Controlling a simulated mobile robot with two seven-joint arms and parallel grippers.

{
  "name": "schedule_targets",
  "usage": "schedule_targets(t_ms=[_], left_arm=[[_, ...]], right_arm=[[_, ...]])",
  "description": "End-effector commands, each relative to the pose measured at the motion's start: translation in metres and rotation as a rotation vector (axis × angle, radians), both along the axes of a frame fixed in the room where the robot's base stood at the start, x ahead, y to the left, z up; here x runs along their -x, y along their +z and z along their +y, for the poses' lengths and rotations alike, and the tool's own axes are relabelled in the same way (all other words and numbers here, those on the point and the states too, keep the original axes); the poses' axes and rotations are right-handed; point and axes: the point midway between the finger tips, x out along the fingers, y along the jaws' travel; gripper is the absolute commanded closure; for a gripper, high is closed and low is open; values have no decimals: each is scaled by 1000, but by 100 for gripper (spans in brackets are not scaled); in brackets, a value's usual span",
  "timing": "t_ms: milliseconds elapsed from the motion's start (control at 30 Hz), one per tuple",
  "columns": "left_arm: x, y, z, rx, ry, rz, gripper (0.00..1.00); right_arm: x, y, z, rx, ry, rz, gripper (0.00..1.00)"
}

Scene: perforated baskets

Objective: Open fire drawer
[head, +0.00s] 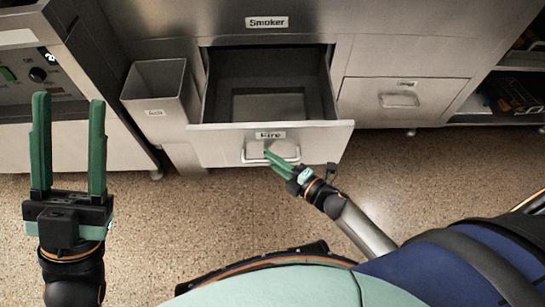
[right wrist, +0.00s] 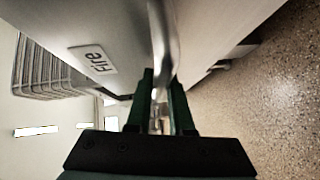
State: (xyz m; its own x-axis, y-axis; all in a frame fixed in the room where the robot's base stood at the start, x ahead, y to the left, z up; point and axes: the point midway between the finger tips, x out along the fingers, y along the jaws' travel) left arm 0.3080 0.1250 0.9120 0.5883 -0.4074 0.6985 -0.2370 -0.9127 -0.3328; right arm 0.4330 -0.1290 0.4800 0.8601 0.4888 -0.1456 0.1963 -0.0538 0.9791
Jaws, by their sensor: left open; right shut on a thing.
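The fire drawer (head: 213,135) is a steel drawer with a "Fire" label on its front, under the part labelled "Smoker". It stands pulled out and its inside looks empty. My right gripper (head: 268,157) is shut on the drawer's handle (head: 286,155) at the front. In the right wrist view the handle bar (right wrist: 163,45) runs between the green fingers (right wrist: 160,100), beside the "Fire" label. My left gripper (head: 69,105) is open and empty at the left, its fingers pointing up in the picture.
A steel bin (head: 157,95) with a label stands left of the drawer. A closed drawer (head: 400,98) with its own handle is on the right. A control panel (head: 37,78) is at the far left. The speckled floor (head: 190,215) in front is clear.

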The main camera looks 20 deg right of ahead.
Motion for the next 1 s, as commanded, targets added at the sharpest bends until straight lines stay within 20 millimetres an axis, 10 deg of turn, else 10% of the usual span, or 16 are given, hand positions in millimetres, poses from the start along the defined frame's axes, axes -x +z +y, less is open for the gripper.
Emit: schedule_targets(t_ms=[267,300,567,1000], left_arm=[[0,0,0,1,1,0,50],[0,0,0,1,1,0,50],[0,0,0,1,1,0,50],[0,7,0,-3,2,-2,50]], right_arm=[[0,0,-2,1,-3,1,100],[0,0,-2,1,-3,1,79],[0,0,-1,1,-2,1,51],[18,4,-10,-1,-1,3,51]])
